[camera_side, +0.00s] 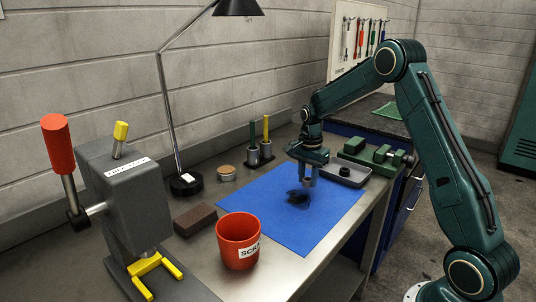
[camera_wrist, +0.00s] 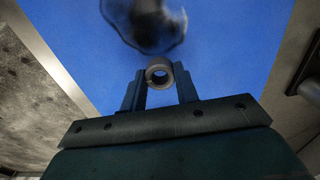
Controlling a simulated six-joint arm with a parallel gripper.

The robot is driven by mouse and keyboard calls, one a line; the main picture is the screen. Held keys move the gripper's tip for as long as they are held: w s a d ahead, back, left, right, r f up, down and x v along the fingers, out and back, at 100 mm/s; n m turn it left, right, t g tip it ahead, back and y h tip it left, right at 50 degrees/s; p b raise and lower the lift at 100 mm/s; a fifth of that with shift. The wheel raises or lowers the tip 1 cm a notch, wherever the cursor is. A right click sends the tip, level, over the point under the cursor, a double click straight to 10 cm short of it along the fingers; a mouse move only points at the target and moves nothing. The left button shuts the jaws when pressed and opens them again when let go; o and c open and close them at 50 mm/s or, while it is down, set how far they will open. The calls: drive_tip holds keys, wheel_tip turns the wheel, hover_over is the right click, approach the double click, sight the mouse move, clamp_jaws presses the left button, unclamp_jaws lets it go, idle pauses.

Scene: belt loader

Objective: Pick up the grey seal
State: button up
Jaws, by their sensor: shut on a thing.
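In the side view my gripper (camera_side: 308,182) points down over the blue mat (camera_side: 265,215). It looks a little above the mat. In that view the seal is too small to make out clearly between the fingers.
A grey tray (camera_side: 346,180) and green vise (camera_side: 375,154) stand to the right. A red scrap bin (camera_side: 238,240), brown block (camera_side: 195,219) and grey press (camera_side: 130,200) stand to the left. The mat's front is clear.

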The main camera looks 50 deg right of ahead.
sight(305, 180)
wheel_tip(305, 180, up, 18)
drive_tip(key=shift+f, duration=0.15)
idle(0.3)
idle(1.0)
drive_tip(key=s+a+f, duration=0.1)
drive_tip(key=a+f, duration=0.1)
drive_tip(key=a, duration=1.3)
drive_tip(key=s+a+f, duration=0.1)
drive_tip(key=a+f, duration=0.2)
drive_tip(key=a, duration=1.2)
drive_tip(key=shift+s+a+f, duration=0.15)
drive_tip(key=shift+s+a, duration=0.2)
drive_tip(key=shift+s, duration=0.05)
drive_tip(key=shift+f, duration=0.1)
drive_tip(key=shift+f, duration=2.9)
